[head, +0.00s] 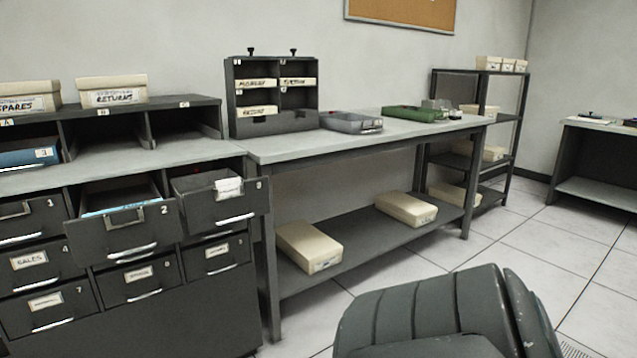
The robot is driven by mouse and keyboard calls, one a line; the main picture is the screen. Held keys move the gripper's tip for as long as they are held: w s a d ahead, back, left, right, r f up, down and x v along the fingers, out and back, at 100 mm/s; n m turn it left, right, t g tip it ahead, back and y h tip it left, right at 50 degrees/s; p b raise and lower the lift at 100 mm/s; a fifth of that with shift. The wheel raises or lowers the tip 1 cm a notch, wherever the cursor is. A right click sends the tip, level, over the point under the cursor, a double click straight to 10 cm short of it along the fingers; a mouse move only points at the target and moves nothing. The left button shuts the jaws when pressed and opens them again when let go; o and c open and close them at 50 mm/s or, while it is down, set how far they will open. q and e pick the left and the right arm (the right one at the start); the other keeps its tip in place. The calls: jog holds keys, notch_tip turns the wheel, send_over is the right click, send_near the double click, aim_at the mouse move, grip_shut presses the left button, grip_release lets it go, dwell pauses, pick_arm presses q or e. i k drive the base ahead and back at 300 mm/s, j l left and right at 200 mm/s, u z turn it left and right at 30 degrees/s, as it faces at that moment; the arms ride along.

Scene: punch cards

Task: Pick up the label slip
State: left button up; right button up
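I cannot single out the label slip with certainty. A small white slip (229,187) sits at the front of the pulled-out drawer 3 (205,209), near its top edge; its writing is too small to read. Cream lettered strips also show in the dark pigeonhole rack (275,124) on the workbench: an upper left strip (257,84), an upper right strip (298,82) and a lower left strip (257,111). The lower right compartment shows no strip. Neither of my grippers is in view.
Drawer 2 (124,236) is pulled out with blue and white contents. A grey tray (352,123) and a green tray (411,114) lie on the workbench (300,147).

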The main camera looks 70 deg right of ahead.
aim_at(230, 187)
jog(key=z, duration=1.85)
